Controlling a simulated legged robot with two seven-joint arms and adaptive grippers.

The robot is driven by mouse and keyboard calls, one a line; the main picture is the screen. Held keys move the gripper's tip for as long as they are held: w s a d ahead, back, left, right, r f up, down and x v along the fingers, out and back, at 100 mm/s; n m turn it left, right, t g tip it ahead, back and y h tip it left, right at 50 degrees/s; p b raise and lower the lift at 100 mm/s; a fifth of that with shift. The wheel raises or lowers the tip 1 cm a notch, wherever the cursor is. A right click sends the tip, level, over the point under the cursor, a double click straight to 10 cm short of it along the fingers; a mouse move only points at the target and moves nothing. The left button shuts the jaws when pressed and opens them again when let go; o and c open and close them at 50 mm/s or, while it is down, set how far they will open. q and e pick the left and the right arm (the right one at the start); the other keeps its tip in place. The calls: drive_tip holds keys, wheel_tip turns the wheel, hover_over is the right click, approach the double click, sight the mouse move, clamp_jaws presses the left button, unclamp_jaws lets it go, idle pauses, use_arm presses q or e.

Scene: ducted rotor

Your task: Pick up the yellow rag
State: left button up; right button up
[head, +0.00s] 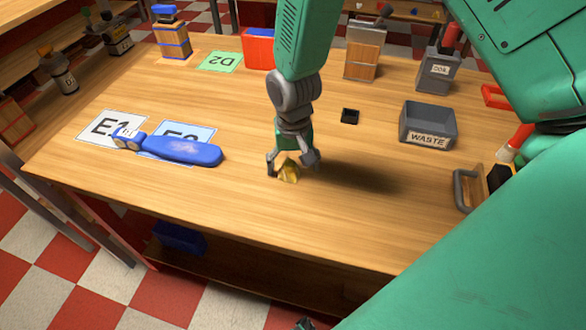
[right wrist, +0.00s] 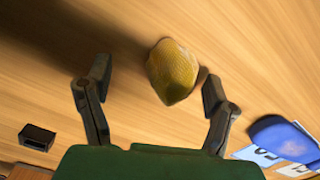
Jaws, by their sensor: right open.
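The yellow rag (head: 289,172) is a small crumpled lump on the wooden table, near the front middle. It also shows in the right wrist view (right wrist: 172,72), beyond and between the two fingers, nearer the right one. My right gripper (head: 293,165) points down over the rag with its fingers spread on either side; it also shows open in the right wrist view (right wrist: 157,78). No grip on the rag shows.
A blue elongated object (head: 185,150) lies left of the rag, over the E1 (head: 98,127) and E2 cards. A grey WASTE bin (head: 427,125) and a small black block (head: 349,116) stand to the right. Table around the rag is clear.

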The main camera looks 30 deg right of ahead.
sight(289, 161)
drive_tip(key=shift+a+r, duration=0.15)
drive_tip(key=shift+a, duration=0.9)
drive_tip(key=c, duration=1.2)
drive_tip(key=shift+d, duration=0.2)
drive_tip(key=shift+c, duration=0.7)
drive_tip(key=shift+s+d, duration=0.15)
drive_tip(key=shift+d, duration=0.3)
drive_tip(key=shift+r, duration=0.4)
drive_tip(key=r, duration=0.3)
drive_tip(key=r+p, duration=0.1)
drive_tip(key=r, duration=0.4)
drive_tip(key=shift+a+r, duration=0.3)
drive_tip(key=shift+r, duration=0.2)
use_arm(q)
drive_tip(key=shift+a+r, duration=0.6)
use_arm(e)
drive_tip(key=shift+d, duration=0.15)
